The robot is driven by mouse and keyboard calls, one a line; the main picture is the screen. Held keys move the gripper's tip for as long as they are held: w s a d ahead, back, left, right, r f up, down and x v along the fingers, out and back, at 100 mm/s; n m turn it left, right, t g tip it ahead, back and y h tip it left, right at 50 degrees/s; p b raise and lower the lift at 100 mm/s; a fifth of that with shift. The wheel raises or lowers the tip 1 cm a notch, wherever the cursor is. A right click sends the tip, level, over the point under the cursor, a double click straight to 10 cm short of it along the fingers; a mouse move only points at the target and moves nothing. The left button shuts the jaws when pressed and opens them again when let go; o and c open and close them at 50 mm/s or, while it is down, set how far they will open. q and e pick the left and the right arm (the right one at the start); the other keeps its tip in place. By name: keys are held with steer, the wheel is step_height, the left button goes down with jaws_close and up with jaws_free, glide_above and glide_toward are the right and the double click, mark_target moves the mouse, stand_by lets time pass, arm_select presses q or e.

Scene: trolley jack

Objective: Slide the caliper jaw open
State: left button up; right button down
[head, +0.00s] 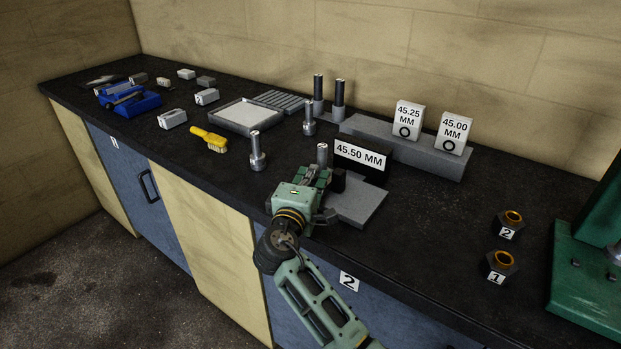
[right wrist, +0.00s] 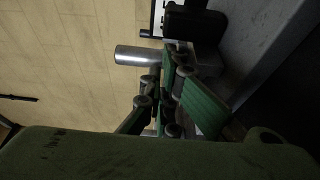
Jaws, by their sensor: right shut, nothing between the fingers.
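A black display reading 45.50 MM (head: 361,157) stands near the bench's front edge, with a small black block (head: 338,182) in front of it and a flat grey plate (head: 360,203) below. I take these for the caliper; its jaw is largely hidden behind my gripper. My right gripper (head: 320,176) is shut with nothing in it, just left of the black block. A silver pin (head: 322,153) stands just behind its fingers. In the right wrist view the gripper (right wrist: 172,90) is beside the silver pin (right wrist: 138,56) and the black block (right wrist: 195,22); I cannot tell whether it touches them. My left gripper is out of view.
Behind the display, a grey step block (head: 435,159) carries tags 45.25 MM (head: 407,119) and 45.00 MM (head: 454,132). Two numbered nuts (head: 501,262) and a green machine (head: 590,275) stand right.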

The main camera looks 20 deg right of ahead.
mark_target(336, 180)
steer(key=s+d+p, duration=0.1)
steer(key=s+d, duration=0.1)
steer(key=shift+s, duration=0.4)
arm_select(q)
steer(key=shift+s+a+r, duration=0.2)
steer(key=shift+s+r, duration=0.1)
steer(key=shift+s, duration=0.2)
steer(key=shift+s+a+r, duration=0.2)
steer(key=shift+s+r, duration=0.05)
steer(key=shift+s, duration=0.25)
arm_select(e)
steer(key=shift+w, duration=0.1)
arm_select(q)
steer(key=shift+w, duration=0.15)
